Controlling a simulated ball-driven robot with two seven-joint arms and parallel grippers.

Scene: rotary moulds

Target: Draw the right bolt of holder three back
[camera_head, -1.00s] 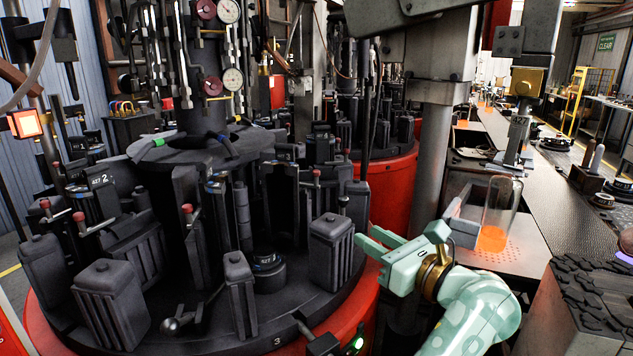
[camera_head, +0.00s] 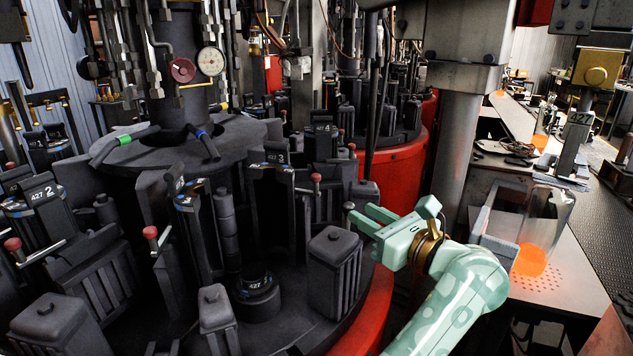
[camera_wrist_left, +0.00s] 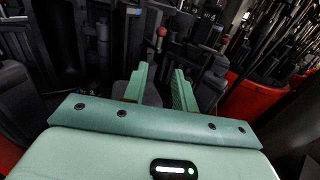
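Holder three carries a plate marked 3 (camera_head: 275,157) on the black rotary mould. A bolt handle with a red knob (camera_head: 316,178) stands just right of that plate. Another red knob (camera_head: 150,232) stands further left. My left gripper (camera_head: 360,217) is to the right of and lower than the right knob, apart from it, beside a black mould half (camera_head: 334,268). In the left wrist view my left gripper (camera_wrist_left: 160,78) has its two fingers apart with nothing gripped. A red knob (camera_wrist_left: 161,32) shows beyond the fingertips. My right gripper is not in view.
Black blocks stand around the mould table. A red rim (camera_head: 372,312) edges it below my arm. A grey post (camera_head: 457,145) rises behind my gripper.

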